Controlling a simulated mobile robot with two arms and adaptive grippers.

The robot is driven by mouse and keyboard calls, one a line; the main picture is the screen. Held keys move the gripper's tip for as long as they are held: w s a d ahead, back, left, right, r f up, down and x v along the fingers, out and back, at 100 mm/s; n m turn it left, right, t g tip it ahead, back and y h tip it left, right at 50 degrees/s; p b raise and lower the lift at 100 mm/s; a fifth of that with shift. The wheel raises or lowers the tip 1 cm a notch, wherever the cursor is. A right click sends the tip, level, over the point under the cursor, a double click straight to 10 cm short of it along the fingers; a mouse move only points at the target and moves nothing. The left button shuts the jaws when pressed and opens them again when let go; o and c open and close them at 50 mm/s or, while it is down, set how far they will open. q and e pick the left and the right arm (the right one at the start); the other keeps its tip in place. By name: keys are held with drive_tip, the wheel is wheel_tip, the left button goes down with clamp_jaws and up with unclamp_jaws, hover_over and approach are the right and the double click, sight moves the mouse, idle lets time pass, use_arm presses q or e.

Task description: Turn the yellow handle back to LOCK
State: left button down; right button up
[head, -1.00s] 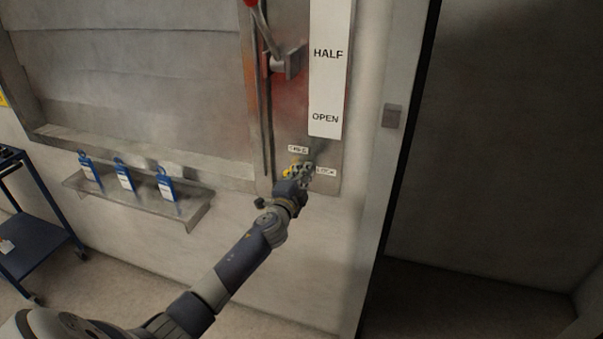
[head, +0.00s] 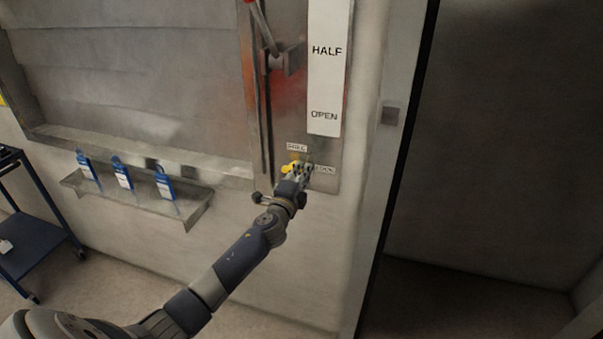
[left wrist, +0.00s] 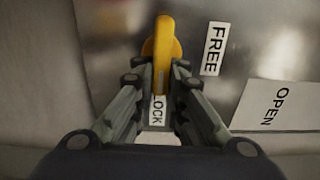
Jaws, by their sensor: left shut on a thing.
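The yellow handle (head: 289,167) sits low on the metal plate (head: 322,178), partly hidden by my gripper in the head view. My left gripper (head: 299,169) is shut on it. In the left wrist view the yellow handle (left wrist: 162,42) runs down between the two fingertips (left wrist: 160,78). The LOCK label (left wrist: 157,110) shows between the fingers, in line below the handle. The FREE label (left wrist: 215,49) is to the right of the handle. In the head view the LOCK label (head: 326,169) is just right of the gripper. My right gripper is not in view.
A red-tipped lever (head: 264,28) and a HALF/OPEN scale (head: 326,80) are above the handle. A blue cart (head: 35,240) is at far left. A dark doorway (head: 490,150) is at right.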

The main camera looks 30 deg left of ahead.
use_arm(q)
drive_tip(key=c, duration=1.6)
unclamp_jaws()
drive_tip(key=shift+s, duration=0.1)
drive_tip(key=v, duration=1.2)
drive_tip(key=shift+f, duration=0.15)
